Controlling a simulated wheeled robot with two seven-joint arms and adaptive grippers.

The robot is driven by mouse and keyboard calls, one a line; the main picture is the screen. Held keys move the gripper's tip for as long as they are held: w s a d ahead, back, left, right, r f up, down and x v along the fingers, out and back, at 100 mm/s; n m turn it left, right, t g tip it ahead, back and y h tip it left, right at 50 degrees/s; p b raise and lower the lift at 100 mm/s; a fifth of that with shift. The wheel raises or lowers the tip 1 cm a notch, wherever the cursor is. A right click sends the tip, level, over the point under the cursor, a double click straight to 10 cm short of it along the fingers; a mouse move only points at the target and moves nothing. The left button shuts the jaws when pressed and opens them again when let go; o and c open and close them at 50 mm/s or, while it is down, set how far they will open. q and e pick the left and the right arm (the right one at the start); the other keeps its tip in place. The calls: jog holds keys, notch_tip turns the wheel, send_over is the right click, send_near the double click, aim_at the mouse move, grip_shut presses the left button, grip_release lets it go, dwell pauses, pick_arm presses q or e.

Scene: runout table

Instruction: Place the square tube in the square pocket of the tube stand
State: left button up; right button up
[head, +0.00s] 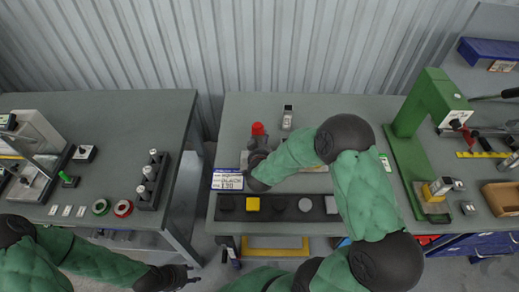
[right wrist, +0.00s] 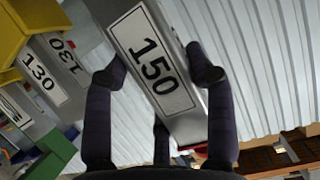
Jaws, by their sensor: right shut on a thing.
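My right gripper (right wrist: 158,78) is shut on a grey square tube (right wrist: 180,125) with a white label reading 150. The tube lies slanted between the fingers in the right wrist view, and its top end is cut off. In the head view my right arm covers much of the middle table, and I cannot make out the right gripper's hold there. A long dark block (head: 280,216) near the front edge holds a row of round and square pieces, one yellow; I cannot tell if it is the tube stand. My left gripper (head: 190,275) is empty and looks open, low in front of the tables.
A green press (head: 408,150) stands at the right, with a yellow block (head: 440,187) at its base. A small upright metal piece (head: 287,117) and a red-topped item (head: 257,129) stand at the back. A printed card (head: 227,180) lies left.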

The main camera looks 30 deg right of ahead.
jog(key=shift+w+f+b, duration=0.2)
jog(key=shift+f+b, duration=0.55)
jog(key=shift+f, duration=0.2)
jog(key=shift+w+f+b, duration=0.2)
jog(key=shift+f+b, duration=0.55)
jog(key=shift+f, duration=0.2)
jog(key=shift+f, duration=0.1)
jog(key=shift+f, duration=0.1)
jog(key=o, duration=1)
jog(key=shift+r, duration=0.3)
jog(key=p+v, duration=0.2)
jog(key=v, duration=1)
jog(key=shift+f, duration=0.1)
